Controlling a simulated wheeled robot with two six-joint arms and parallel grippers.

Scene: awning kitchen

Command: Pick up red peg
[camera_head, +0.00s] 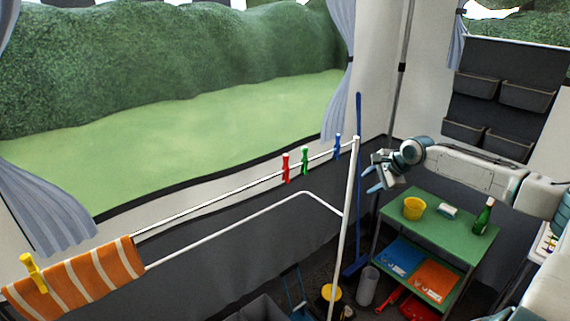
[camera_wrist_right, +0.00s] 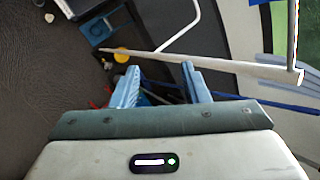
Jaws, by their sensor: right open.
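The red peg (camera_head: 286,168) is clipped upright on the drying rack's upper line in the head view. A green peg (camera_head: 305,160) and a blue peg (camera_head: 337,146) are on the same line to its right. My right gripper (camera_head: 371,173) is open and empty, to the right of the rack's white post and well apart from the red peg. In the right wrist view its two blue fingers (camera_wrist_right: 160,68) are spread, with a white rack pole showing past their tips. I cannot make out the red peg there. My left gripper is not in view.
The white rack post (camera_head: 345,220) stands between my right gripper and the red peg. A blue stick (camera_head: 357,185) leans behind it. A striped orange towel (camera_head: 85,278) and a yellow peg (camera_head: 33,272) are at the left. A green cart (camera_head: 450,226) stands below my right arm.

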